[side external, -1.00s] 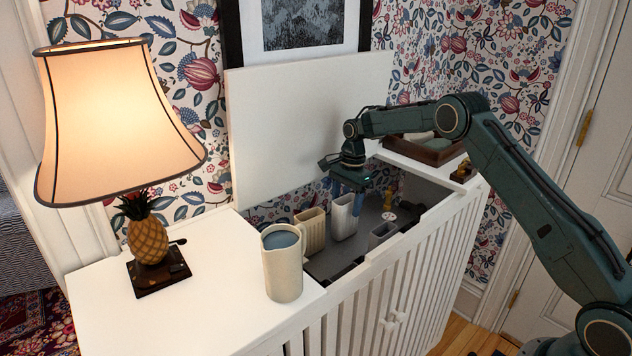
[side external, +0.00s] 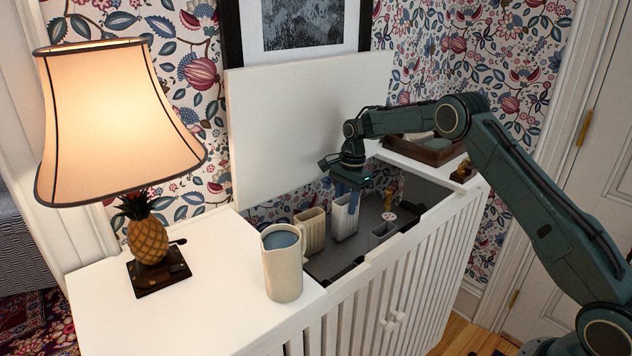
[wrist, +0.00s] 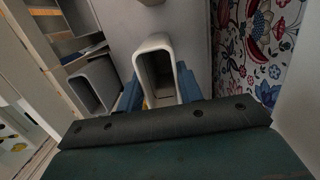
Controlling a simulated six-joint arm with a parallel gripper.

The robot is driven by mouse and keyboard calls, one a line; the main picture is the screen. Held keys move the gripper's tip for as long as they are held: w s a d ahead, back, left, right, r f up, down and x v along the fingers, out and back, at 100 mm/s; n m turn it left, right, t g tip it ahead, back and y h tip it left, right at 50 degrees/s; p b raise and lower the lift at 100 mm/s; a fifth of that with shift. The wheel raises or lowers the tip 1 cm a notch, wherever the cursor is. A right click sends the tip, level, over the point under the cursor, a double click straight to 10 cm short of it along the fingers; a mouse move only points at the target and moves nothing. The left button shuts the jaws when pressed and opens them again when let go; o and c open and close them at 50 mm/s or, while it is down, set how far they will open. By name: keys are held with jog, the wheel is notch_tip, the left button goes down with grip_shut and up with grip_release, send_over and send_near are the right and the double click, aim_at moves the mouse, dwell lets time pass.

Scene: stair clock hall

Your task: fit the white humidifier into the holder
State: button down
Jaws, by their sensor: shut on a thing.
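The white humidifier (side external: 343,222) is an upright, hollow, open-topped box in the sunken bay of the cabinet. In the wrist view its rim (wrist: 153,42) shows between the two blue fingers. My gripper (side external: 349,196) points down and is shut on its sides; the wrist view shows the fingers (wrist: 160,95) flanking it. A grey open-topped box, which looks like the holder (side external: 383,231), is nearer the bay's front edge, to the right. It also shows in the wrist view (wrist: 76,91), left of the humidifier and apart from it. The humidifier's base is hidden in the wrist view.
A beige ribbed container (side external: 311,232) stands close left of the humidifier. A jug (side external: 283,266) and a pineapple lamp (side external: 148,240) stand on the cabinet top. The raised lid (side external: 300,120) is behind.

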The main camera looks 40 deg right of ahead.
jog(key=shift+r, duration=0.15)
notch_tip(320, 180, up, 10)
dwell(0.7)
dwell(0.6)
jog(key=s+a+r, duration=0.6)
jog(key=s+a, duration=0.5)
jog(key=s, duration=0.1)
jog(key=shift+s+a, duration=0.15)
dwell(1.7)
